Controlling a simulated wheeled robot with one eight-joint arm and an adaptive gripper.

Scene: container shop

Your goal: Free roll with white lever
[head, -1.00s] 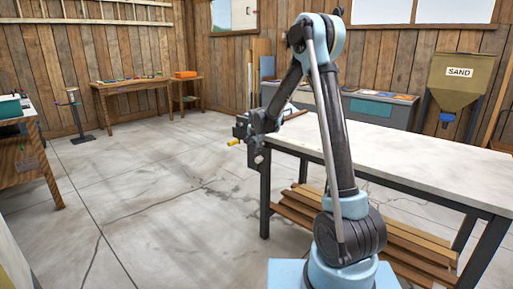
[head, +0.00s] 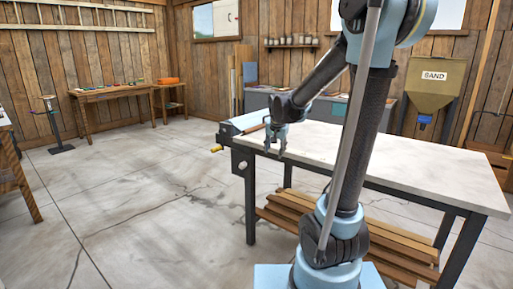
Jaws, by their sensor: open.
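At the left end of the workbench (head: 370,150) is a dark clamp-like fixture with a blue-grey roll-like piece (head: 243,123) along its top. A small white knob or lever end (head: 242,165) shows on its front, and a yellow handle (head: 216,150) sticks out on its left. I cannot tell whether the roll is held by the fixture. My gripper (head: 275,151) points down over the left end of the bench, just right of the fixture. Its two fingers are apart with nothing seen between them. I cannot tell whether it touches the bench.
Planks (head: 400,250) lie on the bench's lower shelf. A sand hopper (head: 432,90) stands behind right, and grey bins (head: 328,108) stand behind the bench. A side table (head: 115,92) and a small stand (head: 58,130) are at back left. The floor left of the bench is clear.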

